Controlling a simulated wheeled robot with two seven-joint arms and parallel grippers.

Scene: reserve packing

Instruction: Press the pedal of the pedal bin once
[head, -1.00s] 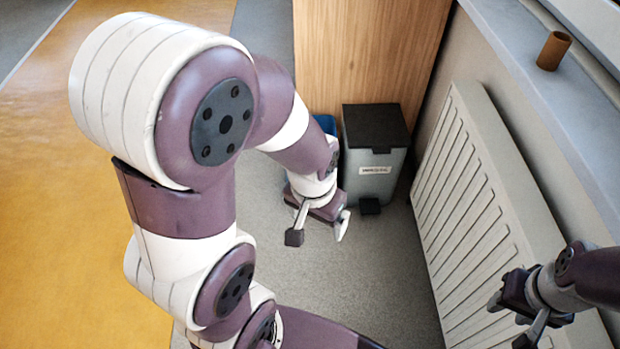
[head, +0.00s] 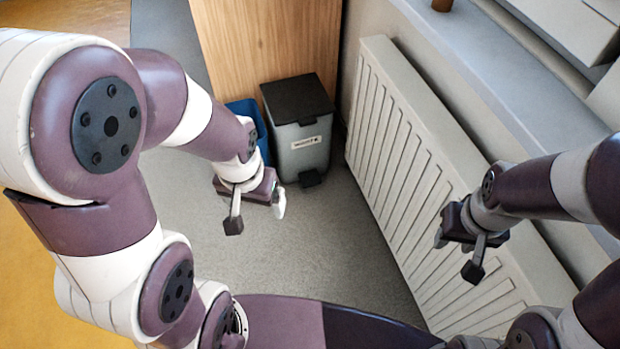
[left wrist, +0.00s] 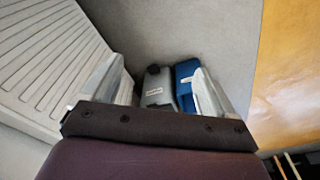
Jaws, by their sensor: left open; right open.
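The pedal bin (head: 300,130) is grey with a black lid and a white label, and stands on the floor in front of a wooden panel. Its black pedal (head: 310,178) sticks out at the bottom front. The lid is shut. The bin also shows in the left wrist view (left wrist: 157,92), between my fingers. My left gripper (head: 257,214) is open and empty, in front of the bin and left of the pedal, apart from both. My right gripper (head: 456,254) is open and empty, in front of the radiator at the right.
A blue bin (head: 245,108) stands close to the left of the pedal bin, partly hidden by my left arm. A white radiator (head: 400,170) runs along the right wall below a sill. The grey floor (head: 300,250) before the bin is clear.

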